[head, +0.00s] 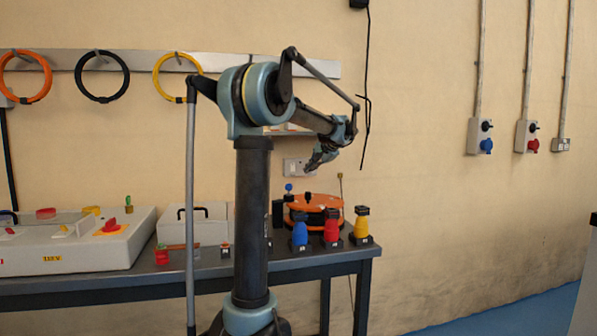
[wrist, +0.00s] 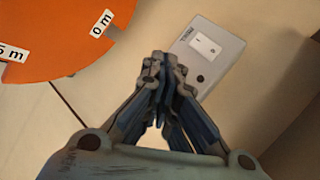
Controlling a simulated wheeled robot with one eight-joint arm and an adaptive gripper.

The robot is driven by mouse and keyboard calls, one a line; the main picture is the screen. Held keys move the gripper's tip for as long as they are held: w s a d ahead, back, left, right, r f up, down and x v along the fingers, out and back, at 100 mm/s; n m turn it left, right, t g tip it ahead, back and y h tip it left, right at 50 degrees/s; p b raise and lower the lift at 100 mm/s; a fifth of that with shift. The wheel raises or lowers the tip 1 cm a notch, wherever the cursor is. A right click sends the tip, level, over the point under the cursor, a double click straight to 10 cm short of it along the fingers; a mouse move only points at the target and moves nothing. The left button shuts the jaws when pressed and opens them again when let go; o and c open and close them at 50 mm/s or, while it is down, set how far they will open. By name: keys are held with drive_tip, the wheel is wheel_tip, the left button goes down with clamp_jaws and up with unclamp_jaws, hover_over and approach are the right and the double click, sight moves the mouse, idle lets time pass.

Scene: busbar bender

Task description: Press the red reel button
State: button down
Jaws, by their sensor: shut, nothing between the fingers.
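My gripper (head: 318,160) is raised above the bench, near the wall and above the orange reel (head: 312,203). In the wrist view its fingertips (wrist: 165,64) are together, with nothing between them. The reel's orange disc (wrist: 60,35), with "0 m" and "5 m" labels, fills the upper left there, apart from the fingers. In the head view a red piece with a black top (head: 331,230) stands in front of the reel, between a blue piece (head: 300,233) and a yellow piece (head: 361,228). I cannot tell whether it is the reel button. No red button shows in the wrist view.
A white control box (head: 75,245) and a grey case (head: 195,222) stand on the bench (head: 150,285). Coloured cable rings (head: 100,76) hang on the wall.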

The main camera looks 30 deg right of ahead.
drive_tip(key=s, duration=0.2)
drive_tip(key=s+a, duration=0.1)
drive_tip(key=s, duration=0.2)
drive_tip(key=shift+a, duration=0.1)
drive_tip(key=shift+s, duration=0.1)
idle(0.8)
